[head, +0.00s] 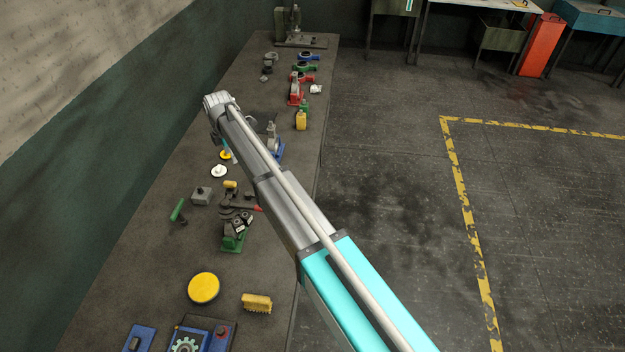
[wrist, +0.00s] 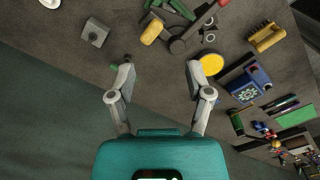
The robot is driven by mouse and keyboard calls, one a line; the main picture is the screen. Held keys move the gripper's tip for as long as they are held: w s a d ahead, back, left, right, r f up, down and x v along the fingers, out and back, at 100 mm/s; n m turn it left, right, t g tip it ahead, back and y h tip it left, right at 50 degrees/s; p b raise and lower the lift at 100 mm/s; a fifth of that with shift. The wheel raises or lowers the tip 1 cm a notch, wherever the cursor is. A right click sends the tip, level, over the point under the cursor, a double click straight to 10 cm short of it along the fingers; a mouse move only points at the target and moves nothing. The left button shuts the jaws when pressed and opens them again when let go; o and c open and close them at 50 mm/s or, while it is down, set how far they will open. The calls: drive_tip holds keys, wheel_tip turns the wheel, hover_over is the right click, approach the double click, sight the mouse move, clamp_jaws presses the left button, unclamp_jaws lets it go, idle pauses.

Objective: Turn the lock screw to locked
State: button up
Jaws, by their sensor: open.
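I cannot pick out the lock screw for certain in either view. A small grey block with a knob on top (head: 201,195) stands on the bench in the head view; it also shows at the upper left of the wrist view (wrist: 95,32). My gripper (wrist: 158,78) is open and empty in the wrist view, its two fingers spread above the bench. A small green-handled tool with a dark end (wrist: 127,58) lies close to the left fingertip in that picture. In the head view my arm hides most of the gripper.
The bench (head: 130,235) runs along the wall. A green vise-like fixture (head: 233,242), a yellow disc (head: 204,288), a yellow brush (head: 257,302) and a blue fixture with a gear (head: 190,343) stand nearer. Several valve castings, including a red one (head: 295,92), stand farther back.

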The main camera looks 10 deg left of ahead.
drive_tip(key=d+f+m+b, duration=0.2)
drive_tip(key=d+f+b, duration=0.1)
drive_tip(key=d, duration=1)
drive_tip(key=w+d+f+m+b, duration=0.1)
drive_tip(key=d+f+m+b, duration=0.2)
drive_tip(key=d, duration=1)
drive_tip(key=shift+w+d+f+b, duration=0.25)
drive_tip(key=shift+d+f+b, duration=0.1)
drive_tip(key=shift+f+b, duration=0.3)
drive_tip(key=s+a+r+m+y+p, duration=0.1)
drive_tip(key=a+r+y+p, duration=0.1)
drive_tip(key=a, duration=1)
drive_tip(key=a+r+m+y+p, duration=0.2)
drive_tip(key=a+r, duration=0.3)
drive_tip(key=a, duration=0.7)
drive_tip(key=shift+s+y+p, duration=0.3)
drive_tip(key=shift+s+p, duration=0.05)
drive_tip(key=shift+p, duration=0.55)
drive_tip(key=shift+f, duration=0.1)
